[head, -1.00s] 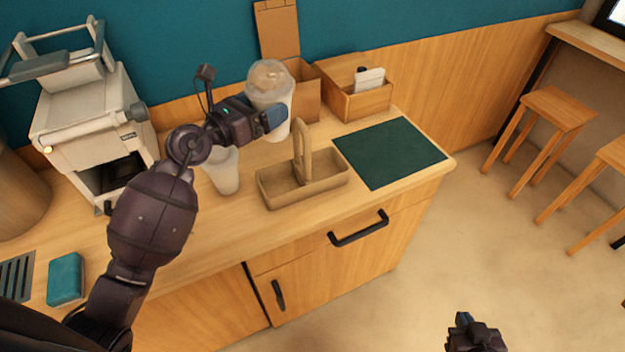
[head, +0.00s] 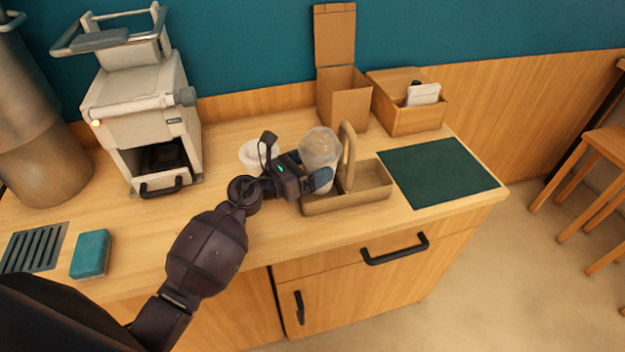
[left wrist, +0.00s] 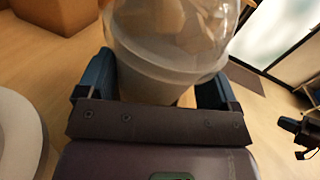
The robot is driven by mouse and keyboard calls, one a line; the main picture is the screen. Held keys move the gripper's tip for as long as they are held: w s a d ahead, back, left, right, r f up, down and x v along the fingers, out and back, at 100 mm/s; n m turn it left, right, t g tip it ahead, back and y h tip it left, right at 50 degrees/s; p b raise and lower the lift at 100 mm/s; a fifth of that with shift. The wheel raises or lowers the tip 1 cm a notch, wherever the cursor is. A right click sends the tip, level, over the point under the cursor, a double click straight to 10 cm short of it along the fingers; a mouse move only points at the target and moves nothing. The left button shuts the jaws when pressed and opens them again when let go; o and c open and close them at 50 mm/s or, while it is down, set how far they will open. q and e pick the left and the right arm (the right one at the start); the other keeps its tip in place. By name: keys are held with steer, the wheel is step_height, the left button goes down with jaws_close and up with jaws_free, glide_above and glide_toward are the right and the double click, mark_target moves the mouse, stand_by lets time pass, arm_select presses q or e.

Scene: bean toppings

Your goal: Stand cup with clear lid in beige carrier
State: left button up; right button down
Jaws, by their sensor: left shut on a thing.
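The cup with the clear domed lid (head: 320,147) is upright in my left gripper (head: 318,181), whose blue-tipped fingers are shut on its sides. It also shows in the left wrist view (left wrist: 165,45), between the two fingers. The beige carrier (head: 372,201) stands on the counter with its upright handle. The cup is at the carrier's left compartment, left of the handle. Its base is hidden by the gripper, so I cannot tell whether it is inside or just above. My right gripper (left wrist: 303,132) shows small and dark at the right edge of the left wrist view; its jaws are unclear.
A second pale cup (head: 254,154) stands behind my left gripper. A dark green mat (head: 438,172) lies right of the carrier. A tall cardboard box (head: 343,98) and a wooden box (head: 408,118) stand behind. A coffee machine (head: 150,110) is at left, a teal sponge (head: 91,254) in front.

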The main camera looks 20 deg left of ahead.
arm_select(q)
step_height(320, 180, down, 4)
steer(key=shift+r+b, duration=0.15)
steer(key=shift+b, duration=0.4)
arm_select(e)
steer(key=shift+s+d+f, duration=0.1)
steer(key=shift+s+f, duration=0.25)
steer(key=shift+f, duration=0.3)
steer(key=shift+s+d+f, duration=0.1)
steer(key=shift+s+f, duration=0.25)
steer(key=shift+f, duration=0.25)
steer(key=shift+w+a, duration=0.1)
arm_select(q)
steer(key=shift+f, duration=0.3)
steer(key=o, duration=0.4)
steer(key=shift+o, duration=0.6)
steer(key=shift+r, duration=0.15)
arm_select(e)
steer(key=shift+w+r, duration=0.4)
steer(key=shift+w, duration=0.1)
